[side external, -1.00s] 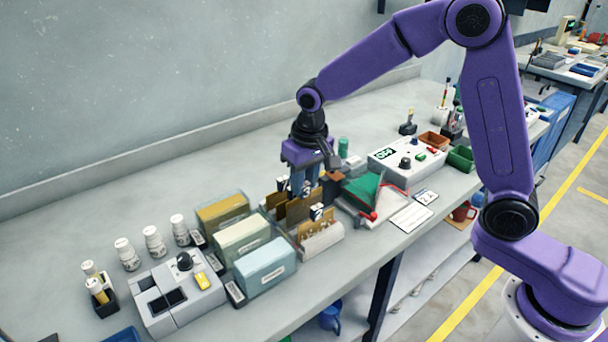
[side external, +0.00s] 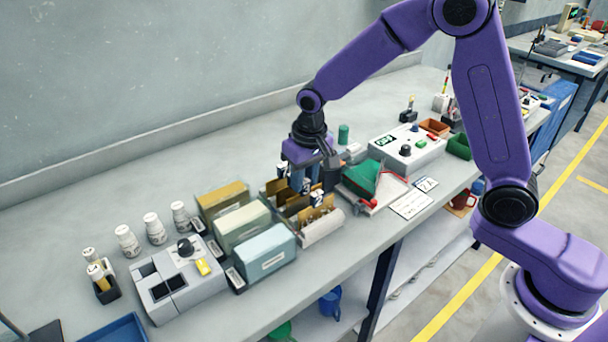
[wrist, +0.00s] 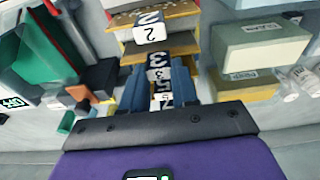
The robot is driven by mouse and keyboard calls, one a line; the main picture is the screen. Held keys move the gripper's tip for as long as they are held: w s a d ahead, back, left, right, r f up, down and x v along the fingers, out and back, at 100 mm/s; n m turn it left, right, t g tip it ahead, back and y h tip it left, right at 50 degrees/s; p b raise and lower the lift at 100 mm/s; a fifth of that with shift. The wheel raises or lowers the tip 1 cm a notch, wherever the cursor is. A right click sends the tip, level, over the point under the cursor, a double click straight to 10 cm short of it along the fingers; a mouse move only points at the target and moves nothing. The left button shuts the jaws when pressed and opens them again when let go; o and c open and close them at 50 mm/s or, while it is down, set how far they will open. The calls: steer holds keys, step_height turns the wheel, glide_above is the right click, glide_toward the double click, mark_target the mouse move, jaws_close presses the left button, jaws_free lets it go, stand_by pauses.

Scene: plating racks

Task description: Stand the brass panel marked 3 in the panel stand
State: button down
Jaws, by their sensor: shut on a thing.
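Several brass panels (side external: 320,219) stand in a row at the middle of the bench, with white number tags at their tops. In the wrist view the tags read 2 (wrist: 150,33), 3 (wrist: 157,74) and 5 (wrist: 162,97). My gripper (side external: 301,186) points down among these panels. Its blue fingers lie on either side of the tags in the wrist view (wrist: 157,88). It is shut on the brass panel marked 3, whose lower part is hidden. I cannot tell whether that panel is raised. I cannot tell for certain which holder is the panel stand.
Three boxes, brown (side external: 222,196), pale green (side external: 240,232) and pale blue (side external: 264,262), stand close on the left. White bottles (side external: 153,240) stand farther left.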

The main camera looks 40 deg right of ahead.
steer(key=c, duration=0.8)
jaws_free()
steer(key=shift+r, duration=0.15)
steer(key=r, duration=0.5)
steer(key=s+r, duration=0.1)
steer(key=r, duration=0.5)
steer(key=s+r, duration=0.1)
steer(key=r, duration=0.5)
steer(key=shift+s, duration=0.2)
